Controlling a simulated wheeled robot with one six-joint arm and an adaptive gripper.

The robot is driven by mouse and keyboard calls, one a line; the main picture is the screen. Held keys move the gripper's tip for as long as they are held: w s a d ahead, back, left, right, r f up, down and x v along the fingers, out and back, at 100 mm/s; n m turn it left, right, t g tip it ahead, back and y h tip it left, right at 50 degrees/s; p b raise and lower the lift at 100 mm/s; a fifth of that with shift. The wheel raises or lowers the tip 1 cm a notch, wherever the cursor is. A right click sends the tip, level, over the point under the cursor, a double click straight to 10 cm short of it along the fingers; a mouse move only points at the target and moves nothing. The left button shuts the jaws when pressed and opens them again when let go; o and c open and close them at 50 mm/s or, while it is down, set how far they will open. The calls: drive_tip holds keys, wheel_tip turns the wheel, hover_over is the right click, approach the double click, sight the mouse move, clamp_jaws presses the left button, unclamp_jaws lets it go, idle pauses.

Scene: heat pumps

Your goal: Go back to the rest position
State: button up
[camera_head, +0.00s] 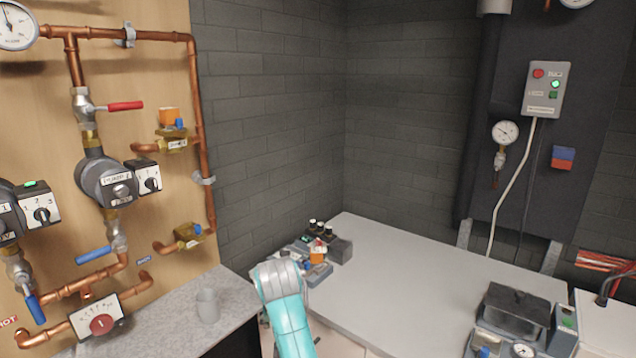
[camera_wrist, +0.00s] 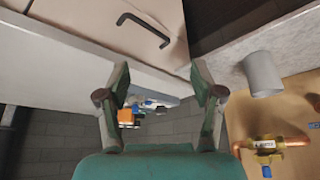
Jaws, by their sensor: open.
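My gripper (camera_wrist: 160,84) is open in the wrist view, with its two fingers apart and nothing between them that I can see held. In the head view my arm (camera_head: 285,305) rises from the bottom edge in teal and grey, in front of the grey worktop. The fingers are hidden behind the arm there. Beyond the fingers in the wrist view, an orange part (camera_wrist: 126,117) of the small equipment on the worktop shows near the left finger.
A grey cup (camera_head: 207,305) stands on the left counter (camera_head: 165,325), below copper pipes and valves on a wooden panel (camera_head: 150,90). Equipment with an orange part (camera_head: 318,254) sits at the worktop's back left. A dark device (camera_head: 515,308) stands right. The worktop's middle (camera_head: 420,280) is clear.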

drive_tip(key=s+d+f+t, duration=0.1)
drive_tip(key=s+d+f, duration=0.35)
drive_tip(key=f, duration=0.35)
drive_tip(key=s+d+f+t, duration=0.1)
drive_tip(key=s+d+f, duration=0.35)
drive_tip(key=f, duration=0.35)
drive_tip(key=s+d+f+t, duration=0.1)
drive_tip(key=s+d+f, duration=0.35)
drive_tip(key=f, duration=0.35)
drive_tip(key=s+d+f+t, duration=0.25)
drive_tip(key=s+d, duration=0.25)
drive_tip(key=s, duration=0.6)
drive_tip(key=s+d+r+t, duration=0.1)
drive_tip(key=s+d+r, duration=0.15)
drive_tip(key=s, duration=0.65)
drive_tip(key=s+d+r+t, duration=0.1)
drive_tip(key=s+d, duration=0.2)
drive_tip(key=s, duration=0.6)
drive_tip(key=s+d+r+m+t, duration=0.1)
drive_tip(key=s+d+r+t, duration=0.1)
drive_tip(key=s+r, duration=1.2)
drive_tip(key=shift+s+d+r+h, duration=0.3)
drive_tip(key=shift+s+d+r, duration=0.1)
drive_tip(key=shift+r, duration=0.4)
